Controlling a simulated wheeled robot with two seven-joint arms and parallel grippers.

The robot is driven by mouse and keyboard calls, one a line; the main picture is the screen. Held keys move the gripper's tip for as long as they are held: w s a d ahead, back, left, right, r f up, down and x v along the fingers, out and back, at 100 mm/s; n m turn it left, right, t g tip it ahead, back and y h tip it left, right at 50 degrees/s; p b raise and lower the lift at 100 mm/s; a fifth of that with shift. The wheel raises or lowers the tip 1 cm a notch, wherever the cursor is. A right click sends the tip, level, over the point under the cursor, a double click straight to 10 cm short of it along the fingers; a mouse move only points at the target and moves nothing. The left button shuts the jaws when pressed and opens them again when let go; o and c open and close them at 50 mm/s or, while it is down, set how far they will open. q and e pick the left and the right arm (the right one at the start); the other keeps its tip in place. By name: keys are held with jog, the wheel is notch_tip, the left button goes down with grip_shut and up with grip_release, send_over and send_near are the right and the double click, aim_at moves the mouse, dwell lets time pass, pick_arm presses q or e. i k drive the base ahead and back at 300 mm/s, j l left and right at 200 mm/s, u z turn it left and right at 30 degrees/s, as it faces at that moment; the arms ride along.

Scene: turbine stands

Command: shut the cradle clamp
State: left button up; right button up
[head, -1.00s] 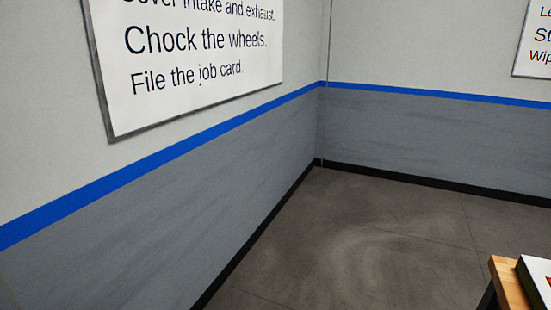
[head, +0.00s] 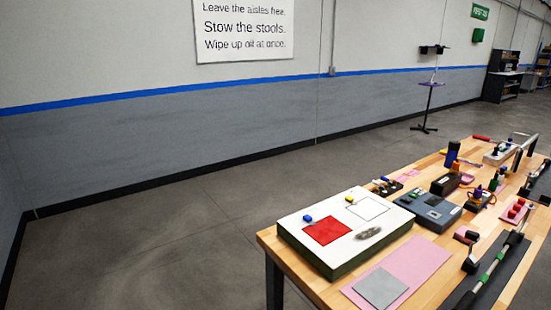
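No cradle clamp can be made out for certain. At the right edge of a wooden workbench (head: 268,240), a metal rod with green bands (head: 484,278) lies over a dark mat (head: 510,268). Small black pieces, perhaps cradle parts, sit along it, one near the front (head: 471,264) and one farther back (head: 545,197). They are too small to tell whether any clamp is open or shut. The right frame edge cuts off part of this area. Neither of my grippers is in view.
A white-topped box with a red square (head: 327,230), a grey device (head: 430,208) and a pink sheet (head: 412,262) are on the bench. A thin stand (head: 428,108) and dark shelves (head: 502,82) are farther back. Bare floor (head: 170,250) lies left of the bench.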

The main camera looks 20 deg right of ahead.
aim_at(474, 236)
jog(key=i+j+z, duration=0.15)
jog(key=z, duration=0.3)
jog(key=i+j+z, duration=0.2)
jog(key=z, duration=0.3)
jog(key=i+j+z, duration=0.15)
jog(key=j+z, duration=0.15)
jog(key=z, duration=0.15)
jog(key=j+z, duration=0.25)
jog(key=z, duration=0.2)
jog(key=i+j+z, duration=0.1)
jog(key=j+z, duration=0.25)
jog(key=z, duration=0.15)
